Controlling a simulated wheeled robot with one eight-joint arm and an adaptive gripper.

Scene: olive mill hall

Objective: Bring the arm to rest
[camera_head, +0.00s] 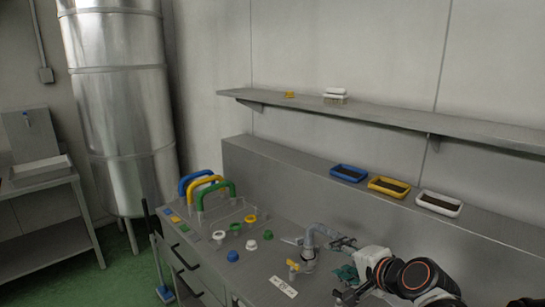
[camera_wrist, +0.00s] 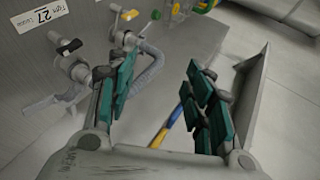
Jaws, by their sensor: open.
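My gripper (camera_head: 342,285) is low over the right part of the steel counter (camera_head: 225,258), close to the grey bent pipe with valve levers (camera_head: 309,246). In the wrist view my gripper (camera_wrist: 160,72) has its teal-padded fingers spread apart, with nothing held between them. The pipe and its valves (camera_wrist: 150,68) show beyond and beside the left finger; whether they touch it I cannot tell. My arm reaches in from the lower right of the head view, and its bulk hides part of the counter.
Blue, yellow and green handles (camera_head: 216,190) rise at the counter's far left, with several coloured caps (camera_head: 250,245) in front. Blue (camera_head: 348,173), yellow (camera_head: 389,187) and white (camera_head: 439,203) trays stand on the ledge. A wall shelf (camera_head: 390,114) runs above. A label (camera_head: 283,286) lies near the pipe.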

